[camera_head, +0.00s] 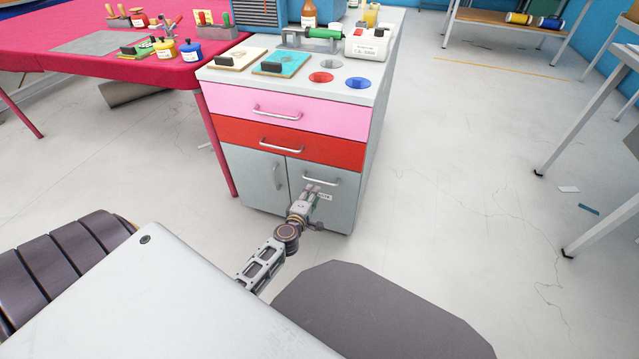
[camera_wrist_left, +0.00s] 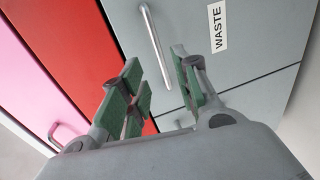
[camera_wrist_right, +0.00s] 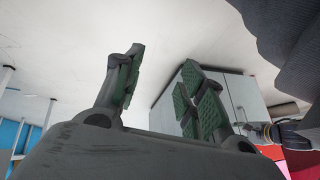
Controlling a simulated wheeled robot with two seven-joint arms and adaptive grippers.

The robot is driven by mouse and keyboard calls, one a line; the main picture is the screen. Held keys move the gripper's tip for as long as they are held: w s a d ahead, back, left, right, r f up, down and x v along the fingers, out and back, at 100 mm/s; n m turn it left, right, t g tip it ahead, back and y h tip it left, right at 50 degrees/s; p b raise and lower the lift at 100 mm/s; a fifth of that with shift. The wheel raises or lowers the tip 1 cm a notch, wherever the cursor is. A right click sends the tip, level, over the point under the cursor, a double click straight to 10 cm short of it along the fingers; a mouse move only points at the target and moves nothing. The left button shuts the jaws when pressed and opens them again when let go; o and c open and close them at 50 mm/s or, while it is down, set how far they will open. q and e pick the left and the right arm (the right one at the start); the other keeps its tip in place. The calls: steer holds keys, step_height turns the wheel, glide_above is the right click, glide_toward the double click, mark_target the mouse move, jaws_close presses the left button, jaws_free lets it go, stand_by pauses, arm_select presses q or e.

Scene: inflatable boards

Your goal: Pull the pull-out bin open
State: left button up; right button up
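The pull-out bin is the grey lower-right front (camera_head: 337,209) of a cabinet, with a horizontal metal handle (camera_head: 321,181) near its top. It looks closed, flush with the door beside it. In the left wrist view its front (camera_wrist_left: 262,45) carries a WASTE label (camera_wrist_left: 218,28), and its handle (camera_wrist_left: 153,32) appears in the gap between the fingertips. My left gripper (camera_head: 313,189) is just in front of the handle, fingers apart and green-padded (camera_wrist_left: 157,58); contact cannot be told. My right gripper (camera_wrist_right: 163,57) is open and empty, seen only in the right wrist view.
Above the bin are a red drawer (camera_head: 289,142) and a pink drawer (camera_head: 286,109); a grey door (camera_head: 253,178) is at left. The counter top (camera_head: 300,88) holds boards and bottles. A pink table (camera_head: 70,33) stands at left.

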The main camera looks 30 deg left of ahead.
mark_target(319, 182)
arm_select(q)
steer(key=shift+b+x, duration=1.25)
steer(key=shift+x, duration=3.3)
arm_select(e)
steer(key=shift+m+t+y, duration=0.3)
steer(key=shift+t+y, duration=0.1)
steer(key=shift+t, duration=0.1)
steer(key=shift+s+a+f, duration=0.1)
steer(key=shift+a+f, duration=0.15)
steer(key=shift+f, duration=1)
steer(key=shift+s+a+f, duration=0.1)
steer(key=shift+a+f, duration=0.1)
steer(key=shift+f, duration=1)
arm_select(q)
jaws_close()
arm_select(e)
steer(key=shift+w, duration=0.1)
steer(key=shift+w+r, duration=0.15)
